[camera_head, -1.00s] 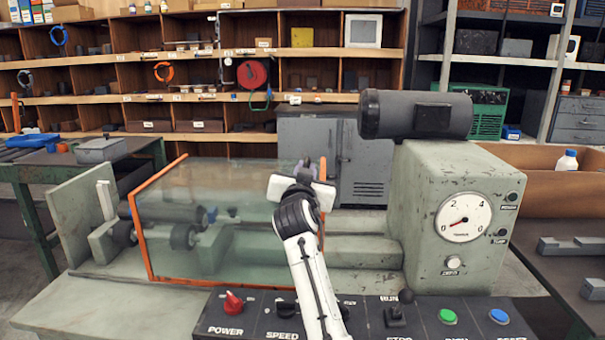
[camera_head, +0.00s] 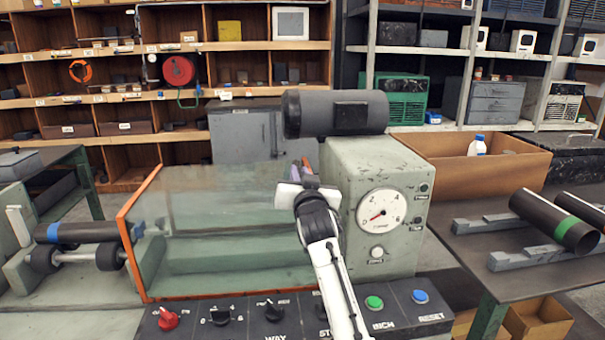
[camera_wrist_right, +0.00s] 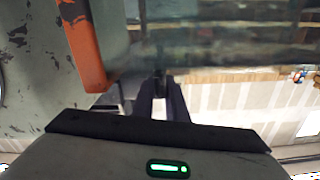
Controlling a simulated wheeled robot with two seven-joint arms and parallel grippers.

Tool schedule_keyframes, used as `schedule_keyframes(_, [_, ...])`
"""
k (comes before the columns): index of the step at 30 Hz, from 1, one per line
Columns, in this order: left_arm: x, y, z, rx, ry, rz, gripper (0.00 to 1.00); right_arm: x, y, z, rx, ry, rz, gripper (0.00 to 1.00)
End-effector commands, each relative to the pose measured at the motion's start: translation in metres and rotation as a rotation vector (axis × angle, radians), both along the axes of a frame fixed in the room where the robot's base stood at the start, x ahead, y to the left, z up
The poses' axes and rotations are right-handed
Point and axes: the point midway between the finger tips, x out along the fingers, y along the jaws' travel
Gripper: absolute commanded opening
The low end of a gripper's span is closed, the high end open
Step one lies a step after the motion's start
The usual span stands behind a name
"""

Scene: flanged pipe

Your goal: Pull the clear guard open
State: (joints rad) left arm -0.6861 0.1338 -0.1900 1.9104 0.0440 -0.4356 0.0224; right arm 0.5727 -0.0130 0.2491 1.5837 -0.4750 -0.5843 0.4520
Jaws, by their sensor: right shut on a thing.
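The clear guard (camera_head: 215,225) is a see-through panel with an orange edge frame, standing in front of the green machine bed. Its left orange edge stands just right of a dark pipe (camera_head: 90,232) with a blue band, lying on rollers. My right gripper (camera_head: 307,167) is at the guard's right end, just below the motor. In the right wrist view its fingers (camera_wrist_right: 161,88) are closed at the guard's edge, and the orange frame (camera_wrist_right: 85,45) shows beside them. The exact grip spot is partly hidden. My left gripper is out of view.
The grey-green machine housing (camera_head: 370,165) with a gauge and a dark motor (camera_head: 335,112) stands right of my gripper. A control panel (camera_head: 245,318) with knobs and buttons runs along the front. A table at the right holds a pipe (camera_head: 555,220) with a green band.

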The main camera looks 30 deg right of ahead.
Motion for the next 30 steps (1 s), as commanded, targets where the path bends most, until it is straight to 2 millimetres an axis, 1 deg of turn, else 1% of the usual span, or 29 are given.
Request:
schedule_keyframes(5, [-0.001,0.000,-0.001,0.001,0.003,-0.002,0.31,-0.001,-0.002,-0.002,0.004,0.003,-0.004,0.00])
schedule_keyframes(6, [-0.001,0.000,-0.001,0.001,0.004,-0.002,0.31,-0.001,-0.002,-0.002,0.004,0.003,-0.004,0.16])
schedule_keyframes(8, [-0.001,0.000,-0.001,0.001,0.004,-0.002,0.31,-0.001,-0.002,-0.002,0.002,0.002,-0.005,0.26])
schedule_keyframes(9, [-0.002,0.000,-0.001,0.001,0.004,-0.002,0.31,-0.001,-0.002,-0.002,0.002,0.002,-0.005,0.29])
schedule_keyframes(17, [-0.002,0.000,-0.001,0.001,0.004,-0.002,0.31,-0.001,-0.002,0.000,0.000,0.001,-0.003,0.29])
schedule_keyframes(20, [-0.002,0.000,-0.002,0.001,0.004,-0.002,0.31,-0.005,0.001,-0.001,0.001,0.000,-0.003,0.29])
schedule_keyframes(23, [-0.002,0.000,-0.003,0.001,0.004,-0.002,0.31,-0.014,0.005,-0.002,0.001,0.000,-0.003,0.29])
schedule_keyframes(30, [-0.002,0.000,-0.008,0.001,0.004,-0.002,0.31,-0.053,0.025,-0.002,0.003,-0.001,-0.002,0.29])
